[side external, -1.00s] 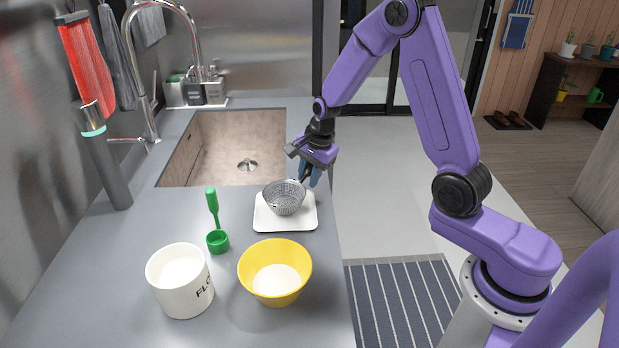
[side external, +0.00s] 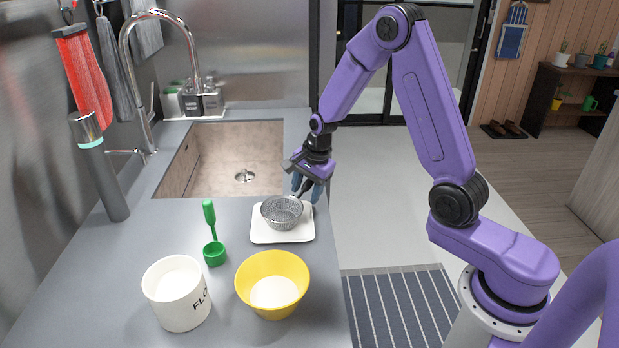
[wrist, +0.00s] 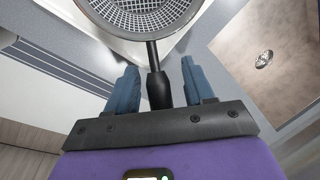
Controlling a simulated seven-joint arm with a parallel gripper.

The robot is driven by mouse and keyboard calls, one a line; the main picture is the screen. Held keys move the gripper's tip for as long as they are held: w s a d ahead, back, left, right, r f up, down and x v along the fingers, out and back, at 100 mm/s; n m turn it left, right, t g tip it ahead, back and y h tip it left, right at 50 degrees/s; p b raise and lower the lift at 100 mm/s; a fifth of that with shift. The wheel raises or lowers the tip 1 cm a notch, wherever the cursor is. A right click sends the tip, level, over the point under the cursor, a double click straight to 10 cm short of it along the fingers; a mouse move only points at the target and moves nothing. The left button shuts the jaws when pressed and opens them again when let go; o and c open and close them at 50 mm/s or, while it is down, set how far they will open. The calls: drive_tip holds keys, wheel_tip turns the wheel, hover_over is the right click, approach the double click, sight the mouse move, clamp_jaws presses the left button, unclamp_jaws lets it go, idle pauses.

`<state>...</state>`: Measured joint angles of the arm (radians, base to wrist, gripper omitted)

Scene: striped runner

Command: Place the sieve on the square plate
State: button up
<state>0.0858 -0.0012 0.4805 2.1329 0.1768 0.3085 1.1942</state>
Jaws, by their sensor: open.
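The metal mesh sieve (side external: 281,210) sits on the white square plate (side external: 262,236) on the counter, its bowl over the plate's middle. Its dark handle (side external: 305,187) points up and right toward my gripper (side external: 307,183). In the wrist view the sieve's bowl (wrist: 150,15) is at the top, and its black handle (wrist: 157,88) runs down between the two blue fingers of my gripper (wrist: 159,78). The fingers are apart, with a gap on each side of the handle. The white plate shows below the bowl in the wrist view.
A yellow bowl (side external: 272,284), a white canister (side external: 177,293) and a green scoop (side external: 214,252) stand on the counter in front and to the left of the plate. The sink (side external: 230,160) lies behind. The counter's right edge is close to the plate.

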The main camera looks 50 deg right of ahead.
drive_tip(key=v, duration=1.2)
drive_tip(key=s+a+n+g, duration=0.1)
drive_tip(key=s+a+n, duration=0.95)
drive_tip(key=n, duration=0.35)
drive_tip(key=s+d+n+g, duration=0.1)
drive_tip(key=s+n, duration=1.4)
drive_tip(key=s, duration=0.5)
drive_tip(key=shift+d, duration=0.35)
drive_tip(key=shift+w, duration=0.1)
